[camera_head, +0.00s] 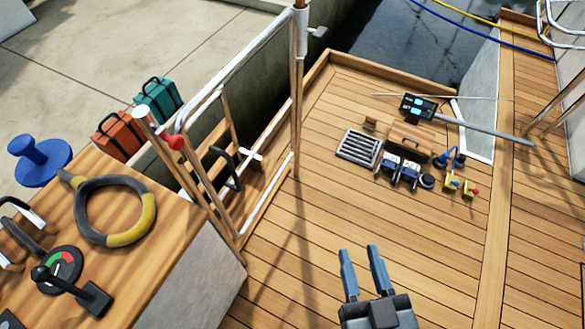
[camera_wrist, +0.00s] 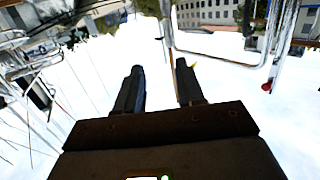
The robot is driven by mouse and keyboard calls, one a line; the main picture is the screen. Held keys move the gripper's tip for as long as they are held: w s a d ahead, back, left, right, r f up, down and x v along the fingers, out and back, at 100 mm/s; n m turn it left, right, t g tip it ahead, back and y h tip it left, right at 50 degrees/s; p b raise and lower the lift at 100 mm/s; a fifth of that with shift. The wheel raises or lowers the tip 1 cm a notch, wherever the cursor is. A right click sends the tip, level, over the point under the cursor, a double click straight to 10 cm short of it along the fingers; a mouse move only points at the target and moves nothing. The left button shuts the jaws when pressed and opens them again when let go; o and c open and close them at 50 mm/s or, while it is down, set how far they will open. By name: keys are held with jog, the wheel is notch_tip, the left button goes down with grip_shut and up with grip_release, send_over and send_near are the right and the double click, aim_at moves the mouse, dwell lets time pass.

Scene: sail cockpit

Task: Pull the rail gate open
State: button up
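The rail gate (camera_head: 297,75) is an upright frame of pale and brown tubes at the upper left of the deck in the head view. It carries a black handle (camera_head: 236,172) and a white cross-shaped fitting (camera_head: 251,154). A red knob (camera_head: 177,142) sits at its left end; whether it belongs to the gate I cannot tell. My gripper (camera_head: 359,250) is at the bottom centre, right of the gate and apart from it. Its fingers are spread with nothing between them. In the wrist view, my gripper (camera_wrist: 159,68) points at bright sky, with a tubular rail (camera_wrist: 220,58) beyond.
A grate (camera_head: 359,148), a wooden box (camera_head: 410,138) and small devices lie on the deck at right. Orange (camera_head: 118,137) and teal (camera_head: 157,98) cases stand beyond the gate. Planks between gripper and gate look clear.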

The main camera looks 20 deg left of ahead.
jog(key=w+a+f+n+g+y+b, duration=0.1)
jog(key=w+a+f+y+b, duration=0.1)
jog(key=a, duration=0.5)
jog(key=w+a+f+n+g+y+b, duration=0.1)
jog(key=w+a+f+n+y+b, duration=0.1)
jog(key=a, duration=0.5)
jog(key=n+g+y+b, duration=0.1)
jog(key=g+y+b, duration=0.1)
jog(key=b, duration=0.1)
send_near(235, 175)
jog(key=x, duration=0.4)
jog(key=shift+w+a+f, duration=0.1)
jog(key=shift+a, duration=0.15)
jog(key=shift+w+a+p, duration=0.1)
jog(key=shift+a+p, duration=0.2)
jog(key=x, duration=0.7)
jog(key=shift+w, duration=0.2)
grip_shut()
